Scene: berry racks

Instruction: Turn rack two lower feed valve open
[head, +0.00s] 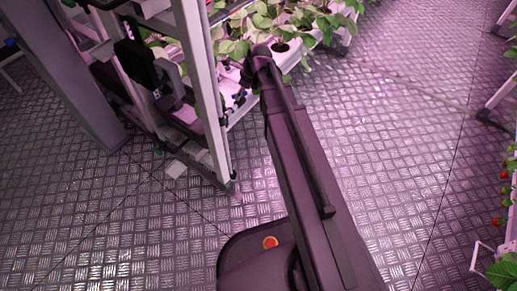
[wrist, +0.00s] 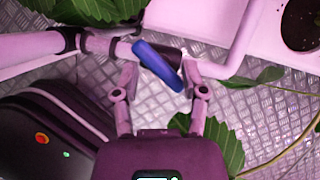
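The blue valve handle (wrist: 158,66) is in the upper middle of the wrist view. It lies slantwise to the light pipe (wrist: 115,48), its upper left end on the pipe and its lower right end off it. My gripper (wrist: 160,76) has its two fingers apart, one on each side of the handle. The right finger is close to the handle's lower end; I cannot tell whether they touch. In the head view a small blue part (head: 240,97) shows low on the rack (head: 205,90), left of my arm. My fingers are not discernible there.
Green leaves (wrist: 225,140) hang near my right finger, and more leaves (wrist: 90,10) lie above the pipe. A white planting trough (wrist: 275,30) is at upper right. In the head view, open metal floor (head: 400,120) lies right of my arm, with another planted rack at the right edge.

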